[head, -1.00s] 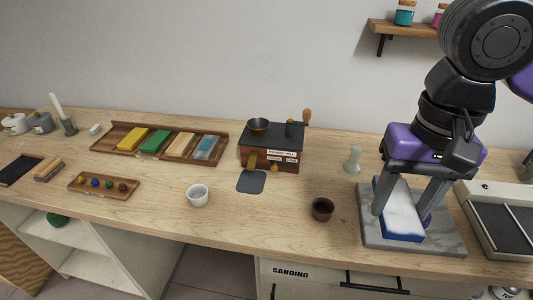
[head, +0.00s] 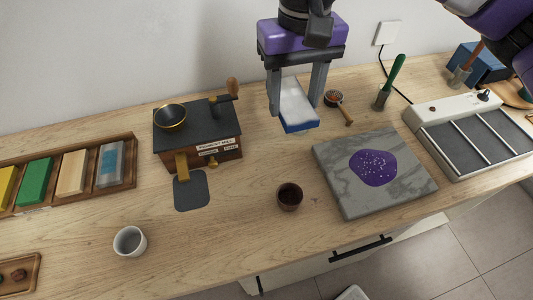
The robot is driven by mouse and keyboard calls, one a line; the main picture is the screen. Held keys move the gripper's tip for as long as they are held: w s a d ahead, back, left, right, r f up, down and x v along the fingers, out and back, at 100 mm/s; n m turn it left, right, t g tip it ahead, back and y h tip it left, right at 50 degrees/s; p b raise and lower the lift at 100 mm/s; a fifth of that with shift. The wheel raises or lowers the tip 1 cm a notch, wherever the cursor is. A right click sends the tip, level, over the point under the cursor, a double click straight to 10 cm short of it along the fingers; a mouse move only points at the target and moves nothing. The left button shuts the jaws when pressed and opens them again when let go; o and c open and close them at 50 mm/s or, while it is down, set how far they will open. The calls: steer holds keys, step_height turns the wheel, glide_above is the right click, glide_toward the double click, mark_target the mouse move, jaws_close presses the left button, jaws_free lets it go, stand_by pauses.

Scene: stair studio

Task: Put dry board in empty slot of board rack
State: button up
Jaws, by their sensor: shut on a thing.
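My gripper (head: 296,104) is shut on a block (head: 299,118) with a white top and blue sides. It holds the block over the back of the table, to the right of the wooden mill and behind the marble slab. I cannot tell whether this block is the dry board. A wooden tray with compartments (head: 70,196) at the left holds yellow, green, tan and blue-and-clear pieces; its left end is cut off. A white unit with dark panels between light dividers (head: 480,136) stands at the right. Which one is the board rack is not clear.
The marble slab (head: 334,188) bears a purple patch (head: 373,167). The table front middle is mostly clear.

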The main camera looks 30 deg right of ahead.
mark_target(286, 170)
step_height(286, 170, down, 19)
steer(key=shift+s+r+p, duration=0.1)
steer(key=shift+p, duration=0.95)
steer(key=shift+f, duration=0.25)
steer(key=shift+f+b, duration=0.2)
steer(key=shift+b, duration=0.1)
steer(key=o, duration=1.5)
steer(key=shift+r, duration=0.1)
steer(key=shift+o, duration=0.2)
steer(key=shift+r, duration=0.1)
